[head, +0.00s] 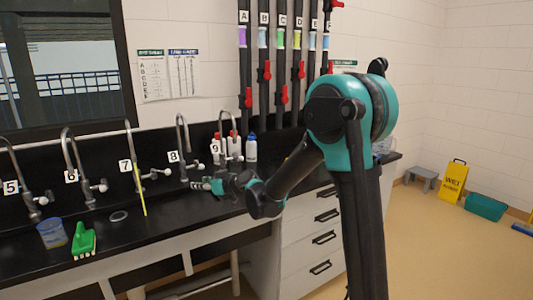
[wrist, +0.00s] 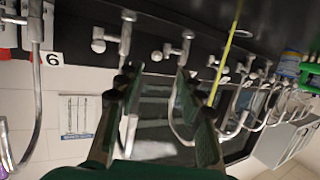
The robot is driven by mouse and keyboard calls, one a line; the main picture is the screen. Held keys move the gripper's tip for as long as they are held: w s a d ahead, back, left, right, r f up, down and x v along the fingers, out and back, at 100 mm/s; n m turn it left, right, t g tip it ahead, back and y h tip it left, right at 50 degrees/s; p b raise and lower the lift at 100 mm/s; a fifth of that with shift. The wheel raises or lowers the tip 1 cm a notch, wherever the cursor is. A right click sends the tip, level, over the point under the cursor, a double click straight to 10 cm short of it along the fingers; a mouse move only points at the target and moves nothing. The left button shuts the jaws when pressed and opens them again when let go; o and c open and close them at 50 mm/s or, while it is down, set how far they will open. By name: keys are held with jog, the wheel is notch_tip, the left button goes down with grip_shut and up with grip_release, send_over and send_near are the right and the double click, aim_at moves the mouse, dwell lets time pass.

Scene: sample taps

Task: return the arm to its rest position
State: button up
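My gripper (wrist: 157,74) is open in the wrist view, with its two dark fingers apart and nothing between them. In the head view my gripper (head: 201,184) is small and reaches left over the black counter, close to the taps numbered 8 (head: 184,145) and 9 (head: 223,140). My arm (head: 345,115) is stretched out from its teal joint, bent down and leftward. The wrist view is turned over, with taps and a window behind the fingers. Whether the fingers touch a tap cannot be told.
Taps 5 to 9 line the black counter (head: 110,245). Bottles (head: 251,147) stand behind my forearm. A wet-floor sign (head: 452,182) stands right; floor before it is clear.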

jog(key=s+d+f+m+g+h, duration=0.1)
jog(key=s+d+f+m+h, duration=0.2)
jog(key=s+d, duration=0.7)
jog(key=s+d+f+m+g+h, duration=0.2)
jog(key=s+d+f, duration=0.6)
jog(key=d, duration=1)
jog(key=s+d+f+m+g+h, duration=0.1)
jog(key=s+d+f+m+h, duration=0.4)
jog(key=s+d, duration=0.6)
jog(key=d+f+h, duration=0.1)
jog(key=d+h, duration=0.1)
jog(key=d, duration=0.2)
jog(key=shift+s+f+m+g, duration=0.25)
jog(key=shift+s+m+g, duration=0.05)
jog(key=shift+s+m, duration=0.1)
jog(key=shift+c, duration=0.3)
